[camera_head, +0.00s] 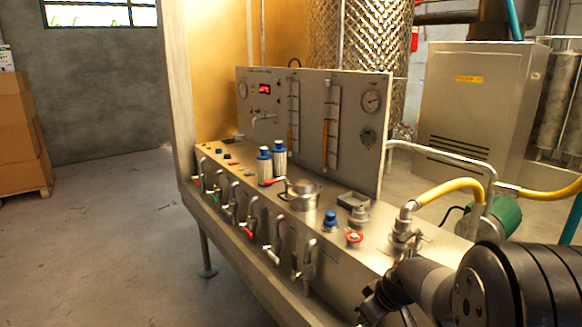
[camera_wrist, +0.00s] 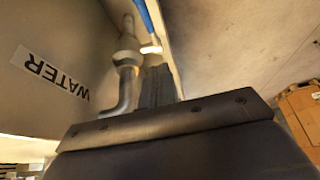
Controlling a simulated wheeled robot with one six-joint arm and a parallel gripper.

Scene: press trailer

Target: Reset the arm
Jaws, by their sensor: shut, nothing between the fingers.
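My arm reaches in from the bottom right of the head view, with my gripper (camera_head: 372,303) low at the front edge of the trailer bench (camera_head: 250,178). In the wrist view my gripper (camera_wrist: 157,86) shows as dark fingers, closed together and holding nothing. They are beside a bent metal pipe (camera_wrist: 128,80) with a blue valve lever (camera_wrist: 147,20). I cannot tell whether they touch the pipe. A "WATER" label (camera_wrist: 48,70) is on the panel to the left.
Several taps line the bench front, such as one tap (camera_head: 272,240). A gauge panel (camera_head: 310,115) stands behind. A yellow hose (camera_head: 450,187) runs near my arm. Free floor (camera_head: 95,240) lies left, with cardboard boxes (camera_head: 20,130) beyond.

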